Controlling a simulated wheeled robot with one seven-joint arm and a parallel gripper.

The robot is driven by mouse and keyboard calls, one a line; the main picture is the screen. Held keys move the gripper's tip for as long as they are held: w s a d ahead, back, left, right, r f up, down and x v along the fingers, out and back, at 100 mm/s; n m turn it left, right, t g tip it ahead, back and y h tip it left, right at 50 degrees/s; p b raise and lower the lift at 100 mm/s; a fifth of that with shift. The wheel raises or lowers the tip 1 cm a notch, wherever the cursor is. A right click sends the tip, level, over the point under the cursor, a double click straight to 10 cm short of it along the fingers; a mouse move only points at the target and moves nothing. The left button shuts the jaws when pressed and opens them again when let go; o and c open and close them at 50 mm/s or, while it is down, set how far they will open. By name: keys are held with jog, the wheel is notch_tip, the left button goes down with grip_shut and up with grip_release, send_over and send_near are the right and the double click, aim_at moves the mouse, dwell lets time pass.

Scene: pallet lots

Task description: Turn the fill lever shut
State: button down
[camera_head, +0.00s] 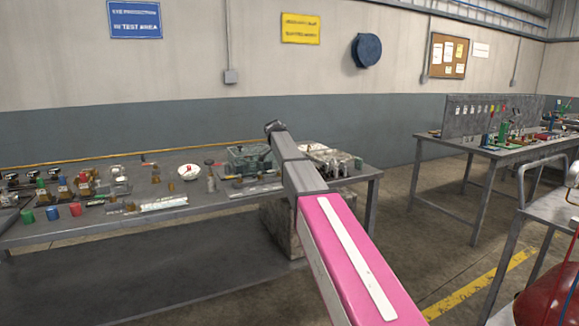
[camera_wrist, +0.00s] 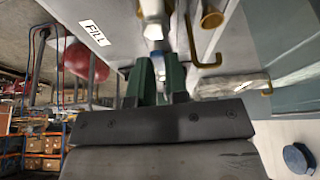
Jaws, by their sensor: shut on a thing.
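In the wrist view my gripper (camera_wrist: 161,72) has two dark green fingers. They are close together on a narrow blue-and-grey piece, the fill lever (camera_wrist: 158,66). Most of the lever is hidden between the fingers. A white FILL label (camera_wrist: 95,33) is on the grey panel to the left of the fingertips. A white fitting (camera_wrist: 153,22) lies just beyond them. In the head view my pink and grey arm reaches up from the lower right, and I cannot make out the fingers or lever there.
A red tank (camera_wrist: 78,60) is at the left. In the head view a long bench (camera_head: 325,175) carries tools and parts. A second table (camera_head: 480,150) and a cart (camera_head: 545,215) stand right, with open floor between.

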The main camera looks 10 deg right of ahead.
jog(key=shift+w+m+g, duration=0.2)
jog(key=shift+m+g, duration=0.1)
jog(key=shift+m, duration=0.2)
jog(key=c, duration=1.1)
grip_release()
jog(key=shift+s, duration=0.1)
